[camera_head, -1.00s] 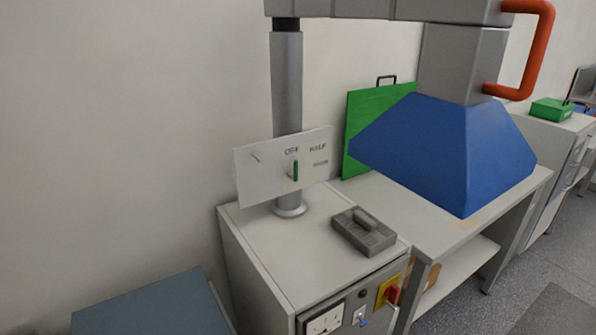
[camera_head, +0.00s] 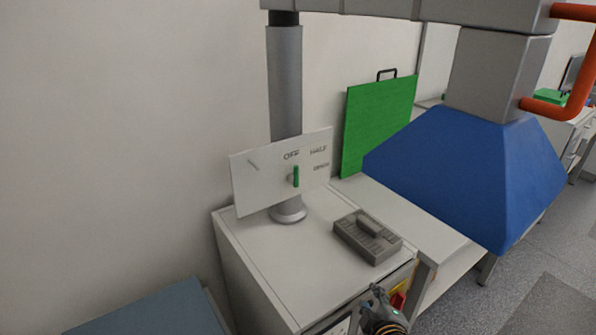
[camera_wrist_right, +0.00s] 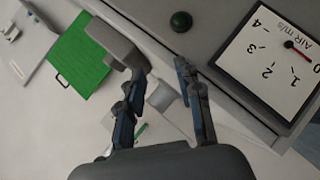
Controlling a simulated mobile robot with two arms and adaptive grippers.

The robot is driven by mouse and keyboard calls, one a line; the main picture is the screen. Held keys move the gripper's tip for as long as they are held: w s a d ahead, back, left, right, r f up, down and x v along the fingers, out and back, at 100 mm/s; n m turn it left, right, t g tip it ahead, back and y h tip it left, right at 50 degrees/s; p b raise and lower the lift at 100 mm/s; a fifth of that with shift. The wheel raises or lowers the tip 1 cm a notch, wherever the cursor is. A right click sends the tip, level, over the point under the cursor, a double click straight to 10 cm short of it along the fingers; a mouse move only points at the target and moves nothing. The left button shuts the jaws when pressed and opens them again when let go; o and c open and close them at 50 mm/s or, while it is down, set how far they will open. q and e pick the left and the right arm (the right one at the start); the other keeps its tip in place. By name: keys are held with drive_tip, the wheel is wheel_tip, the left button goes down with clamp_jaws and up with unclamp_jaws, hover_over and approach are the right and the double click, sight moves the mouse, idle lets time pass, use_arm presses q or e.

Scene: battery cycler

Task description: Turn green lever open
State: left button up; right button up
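The green lever (camera_head: 296,176) stands upright on a white panel (camera_head: 262,188) marked OFF and HALF, fixed at a grey vertical pipe (camera_head: 285,80). A small green piece, likely the lever, also shows between the fingers in the right wrist view (camera_wrist_right: 141,132). My right gripper (camera_head: 376,292) is at the bottom of the head view, in front of the cabinet, below and right of the lever and well apart from it. In the wrist view its two fingers (camera_wrist_right: 160,72) are spread with nothing held between them. My left gripper is not in view.
A grey box (camera_head: 367,237) lies on the cabinet top (camera_head: 290,265). A blue hood (camera_head: 470,170) with an orange handle (camera_head: 560,110) hangs at the right. A green board (camera_head: 378,125) leans on the wall. An air gauge (camera_wrist_right: 270,65) is near the gripper.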

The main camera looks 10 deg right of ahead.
drive_tip(key=w+a+r+n+t+y, duration=0.25)
drive_tip(key=w+r+n+y, duration=0.35)
drive_tip(key=r+n, duration=0.4)
drive_tip(key=w+a+r+n+t+y, duration=0.1)
drive_tip(key=w+r+n+t+y, duration=0.3)
drive_tip(key=w+r+n, duration=0.6)
drive_tip(key=w+a+f+n+g+y+p, duration=0.2)
drive_tip(key=w+a+n+g, duration=0.2)
drive_tip(key=w+n, duration=0.8)
drive_tip(key=a, duration=0.2)
drive_tip(key=shift+a+f+n+y, duration=0.25)
drive_tip(key=shift+a+n+y, duration=0.05)
drive_tip(key=shift+a, duration=0.05)
drive_tip(key=shift+s, duration=0.1)
clamp_jaws()
